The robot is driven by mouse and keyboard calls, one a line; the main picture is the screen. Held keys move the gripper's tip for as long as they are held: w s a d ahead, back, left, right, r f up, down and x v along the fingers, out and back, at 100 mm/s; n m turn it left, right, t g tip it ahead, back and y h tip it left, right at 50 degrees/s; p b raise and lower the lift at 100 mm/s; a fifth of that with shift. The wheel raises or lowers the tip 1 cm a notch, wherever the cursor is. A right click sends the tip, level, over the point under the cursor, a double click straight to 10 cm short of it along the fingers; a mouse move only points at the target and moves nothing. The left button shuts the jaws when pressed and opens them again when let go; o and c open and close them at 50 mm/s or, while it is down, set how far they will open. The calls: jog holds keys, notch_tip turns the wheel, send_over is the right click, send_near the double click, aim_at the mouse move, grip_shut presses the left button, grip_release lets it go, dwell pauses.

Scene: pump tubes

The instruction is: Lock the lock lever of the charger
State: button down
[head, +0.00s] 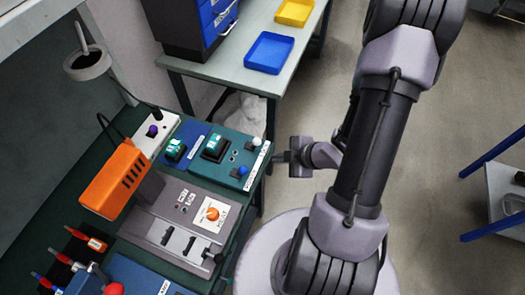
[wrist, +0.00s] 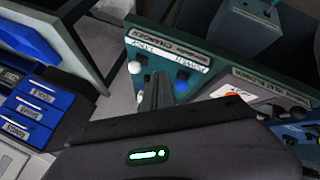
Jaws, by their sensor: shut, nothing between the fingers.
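The charger is a teal panel (head: 228,150) on the bench, with a white-tipped lever (head: 256,141) and a blue-tipped lever (head: 243,170) on its right side. In the wrist view the white knob (wrist: 134,67) is left of my fingers and the blue knob (wrist: 181,86) is right of them. White labels lie on the panel by the knobs; I cannot read for sure which one marks the lock. My gripper (head: 281,157) is shut and empty, just right of the charger's edge in the head view. Its fingers (wrist: 155,88) appear apart from both knobs.
A grey box with an orange knob (head: 212,214) and an orange device (head: 112,180) stand nearer on the bench. A blue tray (head: 268,53) and a yellow tray (head: 294,12) sit on the far table. Open floor lies right of the bench.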

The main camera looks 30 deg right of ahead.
aim_at(256, 143)
jog(key=shift+w+a+f+b, duration=0.15)
jog(key=shift+w+f+b, duration=0.8)
jog(key=shift+w+b, duration=0.6)
jog(key=shift+w+a+f+b, duration=0.1)
jog(key=shift+w+f+b, duration=0.85)
jog(key=shift+w+b, duration=0.55)
jog(key=shift+w+a+f+b, duration=0.15)
jog(key=shift+w+f+b, duration=0.95)
jog(key=shift+b, duration=0.65)
jog(key=shift+w+r, duration=0.15)
jog(key=shift+r, duration=0.1)
jog(key=shift+w+a+r+g+p, duration=0.2)
jog(key=shift+g+p, duration=0.1)
jog(key=shift+p, duration=0.45)
